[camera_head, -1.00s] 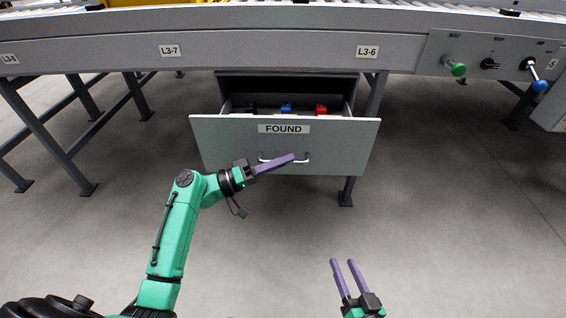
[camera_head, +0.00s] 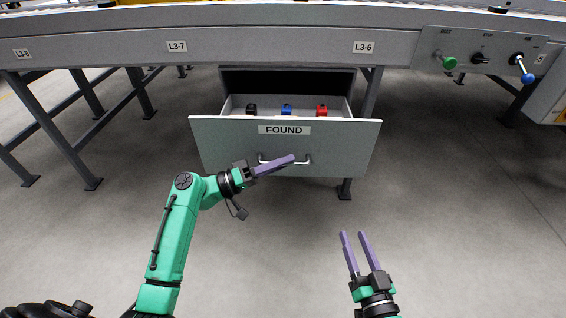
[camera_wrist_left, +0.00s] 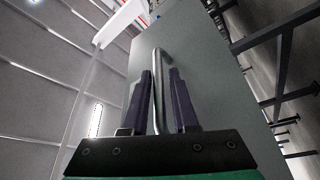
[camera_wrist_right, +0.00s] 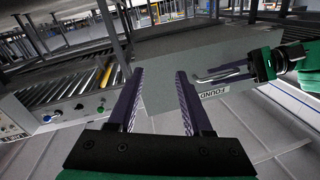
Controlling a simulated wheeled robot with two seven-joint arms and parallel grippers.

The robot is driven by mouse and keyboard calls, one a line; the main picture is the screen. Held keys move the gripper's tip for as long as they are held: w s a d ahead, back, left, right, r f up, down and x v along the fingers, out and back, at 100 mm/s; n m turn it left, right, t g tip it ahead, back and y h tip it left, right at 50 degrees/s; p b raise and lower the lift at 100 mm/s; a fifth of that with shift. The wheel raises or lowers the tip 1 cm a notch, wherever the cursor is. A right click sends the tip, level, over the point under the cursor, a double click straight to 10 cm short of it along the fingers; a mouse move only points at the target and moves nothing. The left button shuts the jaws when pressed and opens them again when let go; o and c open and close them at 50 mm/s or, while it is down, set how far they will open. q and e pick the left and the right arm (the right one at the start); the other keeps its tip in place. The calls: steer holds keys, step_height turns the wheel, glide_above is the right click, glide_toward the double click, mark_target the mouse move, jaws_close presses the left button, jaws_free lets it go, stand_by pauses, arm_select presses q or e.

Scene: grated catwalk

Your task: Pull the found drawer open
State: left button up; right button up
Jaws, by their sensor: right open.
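The grey drawer labelled FOUND (camera_head: 340,150) hangs under the conveyor frame and stands partly open, its inside showing above the front panel. Its metal bar handle (camera_head: 304,161) is low on the front. My left gripper (camera_head: 292,158) is at the handle, its purple fingers on either side of the bar. My right gripper (camera_head: 354,234) is open and empty, in front of the drawer to the lower right. The drawer also shows in the right wrist view (camera_wrist_right: 180,85).
Inside the drawer are a black item (camera_head: 251,108), a blue item (camera_head: 286,109) and a red item (camera_head: 321,111). A control panel (camera_head: 480,55) with knobs and a lever is at upper right. Frame legs (camera_head: 366,100) stand beside the drawer. The floor in front is clear.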

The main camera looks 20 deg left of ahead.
arm_select(q)
steer(key=shift+s+a, duration=0.1)
steer(key=shift+a, duration=0.1)
steer(key=p+v, duration=0.1)
steer(key=v, duration=1.3)
arm_select(e)
steer(key=s+f+g, duration=0.4)
steer(key=s+f, duration=0.5)
steer(key=f, duration=0.2)
steer(key=shift+a+f+m+h, duration=0.2)
steer(key=shift+a+m+h, duration=0.05)
steer(key=shift+m+h, duration=0.05)
arm_select(q)
steer(key=shift+s, duration=0.1)
